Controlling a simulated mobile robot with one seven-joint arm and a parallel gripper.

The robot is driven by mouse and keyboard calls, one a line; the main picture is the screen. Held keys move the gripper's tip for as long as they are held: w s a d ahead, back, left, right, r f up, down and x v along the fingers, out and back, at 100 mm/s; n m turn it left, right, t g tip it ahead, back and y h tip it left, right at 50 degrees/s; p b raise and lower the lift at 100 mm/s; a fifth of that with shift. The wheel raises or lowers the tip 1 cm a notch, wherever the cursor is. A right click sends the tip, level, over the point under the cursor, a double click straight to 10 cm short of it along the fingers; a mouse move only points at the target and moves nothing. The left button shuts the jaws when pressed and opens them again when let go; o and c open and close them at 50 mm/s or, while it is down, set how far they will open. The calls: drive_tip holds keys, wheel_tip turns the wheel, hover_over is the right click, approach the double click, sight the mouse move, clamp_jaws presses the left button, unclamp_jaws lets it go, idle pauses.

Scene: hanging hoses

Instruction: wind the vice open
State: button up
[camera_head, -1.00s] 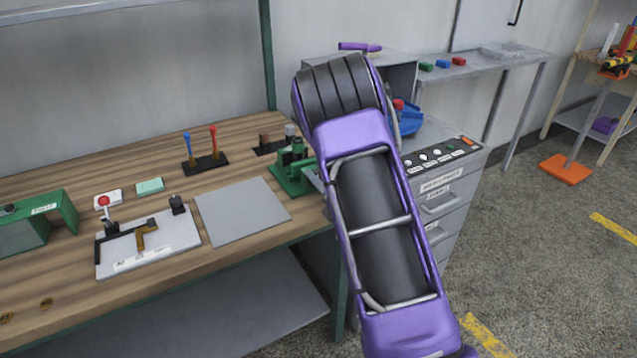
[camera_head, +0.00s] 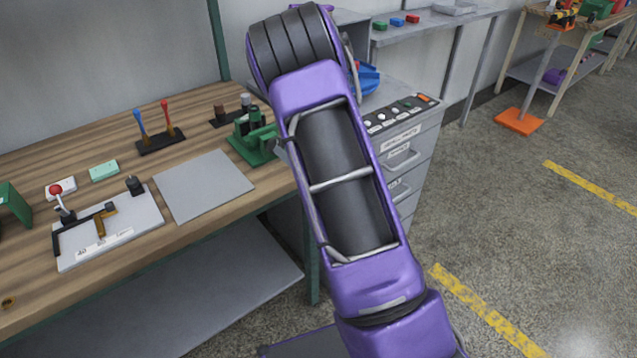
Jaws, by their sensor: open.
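A blue object (camera_head: 369,78), which looks like the vice, sits on top of the grey drawer cabinet behind my arm. My arm covers most of it, so its jaws and handle cannot be made out. A green metal fixture (camera_head: 254,142) with a dark upright part stands at the right end of the wooden bench, close to the left side of my arm. My purple arm fills the middle of the view and reaches away from me. My gripper is hidden beyond the arm.
The wooden bench (camera_head: 100,155) holds a grey plate (camera_head: 203,186), a white fixture board (camera_head: 108,228) and a stand with blue and red levers (camera_head: 160,140). The cabinet (camera_head: 410,150) has a button panel. An orange base (camera_head: 519,121) stands on the floor at right. The floor there is mostly clear.

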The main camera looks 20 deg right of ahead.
drive_tip(key=p+v, duration=0.3)
drive_tip(key=v, duration=0.8)
drive_tip(key=shift+s+p, duration=0.15)
drive_tip(key=shift+p, duration=0.15)
drive_tip(key=shift+r, duration=0.1)
